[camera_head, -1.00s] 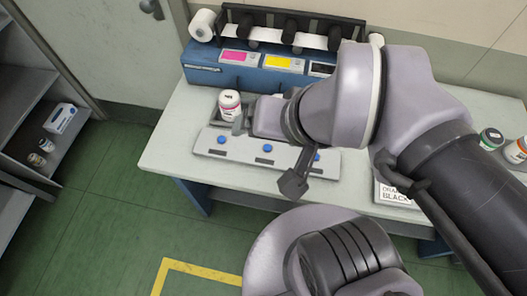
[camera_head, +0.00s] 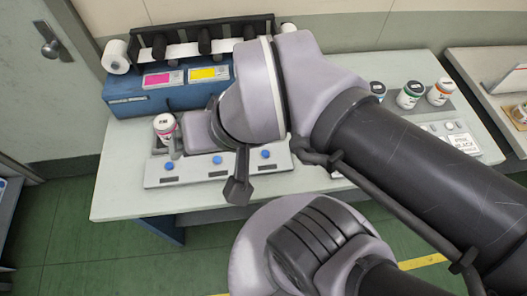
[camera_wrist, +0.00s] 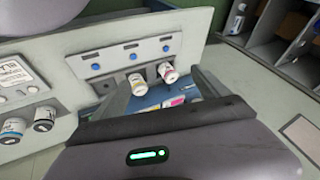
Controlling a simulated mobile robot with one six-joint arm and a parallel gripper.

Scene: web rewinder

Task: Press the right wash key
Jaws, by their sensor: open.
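The grey wash panel (camera_head: 185,180) lies along the table's front edge with three blue keys. The right key (camera_head: 266,154) is beside my forearm's end in the head view. In the wrist view the panel appears turned around, and this key (camera_wrist: 95,67) is at the left of the row. The middle key (camera_head: 217,160) and left key (camera_head: 169,166) are also clear. My gripper (camera_wrist: 163,88) is open and empty above the table behind the panel, apart from the keys.
A white bottle (camera_head: 165,126) stands behind the left key; a second, yellow-labelled bottle (camera_wrist: 138,84) shows in the wrist view. The blue machine (camera_head: 135,104) with colour panels stands behind. Several jars (camera_head: 410,95) and a printed sign (camera_head: 464,143) are at right.

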